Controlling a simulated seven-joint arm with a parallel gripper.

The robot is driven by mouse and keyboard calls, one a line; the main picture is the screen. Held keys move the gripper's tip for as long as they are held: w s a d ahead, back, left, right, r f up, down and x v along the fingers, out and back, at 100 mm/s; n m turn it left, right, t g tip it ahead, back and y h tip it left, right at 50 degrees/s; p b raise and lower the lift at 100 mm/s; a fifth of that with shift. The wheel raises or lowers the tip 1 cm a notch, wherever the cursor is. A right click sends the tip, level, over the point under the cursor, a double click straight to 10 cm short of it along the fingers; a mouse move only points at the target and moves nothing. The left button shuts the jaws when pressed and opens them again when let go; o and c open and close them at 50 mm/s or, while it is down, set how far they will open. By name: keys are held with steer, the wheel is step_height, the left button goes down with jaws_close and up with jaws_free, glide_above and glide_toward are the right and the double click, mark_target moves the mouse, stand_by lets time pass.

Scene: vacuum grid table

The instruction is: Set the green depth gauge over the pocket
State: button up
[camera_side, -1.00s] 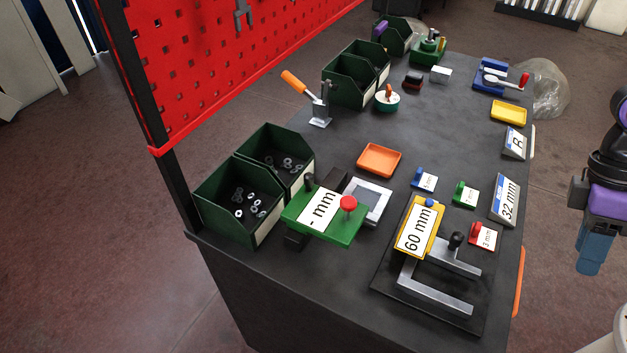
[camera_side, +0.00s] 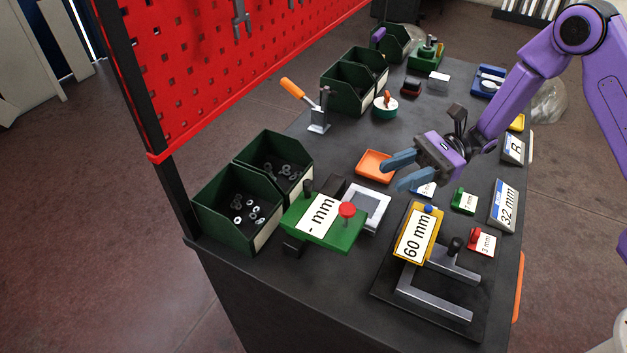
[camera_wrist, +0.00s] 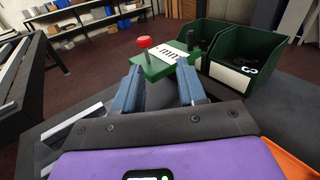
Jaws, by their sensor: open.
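The green depth gauge (camera_side: 343,237) is a flat green plate with a "- mm" label, a red knob and a black knob. It rests raised on dark blocks at the front left of the table. It also shows ahead of my fingers in the wrist view (camera_wrist: 157,69). A silver square frame (camera_side: 380,211), which may be the pocket, lies just behind and right of the gauge; its inside is partly hidden. My gripper (camera_side: 400,172) is open and empty, above the table near the orange tray and apart from the gauge. Its two blue fingers also show in the wrist view (camera_wrist: 160,82).
Green bins (camera_side: 262,229) with washers stand left of the gauge. A yellow "60 mm" block (camera_side: 437,250) and a metal fork-shaped piece (camera_side: 440,305) lie at the front right. The orange tray (camera_side: 365,168) is under my fingers. Small gauges (camera_side: 464,201) and label stands (camera_side: 504,204) line the right edge.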

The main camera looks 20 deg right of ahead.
mark_target(307, 181)
steer(key=w, duration=0.1)
steer(key=w+m+t, duration=0.1)
steer(key=w+f+m+t, duration=0.1)
steer(key=shift+d+y, duration=0.4)
steer(key=shift+w+f+t, duration=0.1)
steer(key=shift+w+t, duration=0.15)
steer(key=shift+t, duration=0.15)
steer(key=a, duration=1.7)
steer(key=shift+a, duration=0.15)
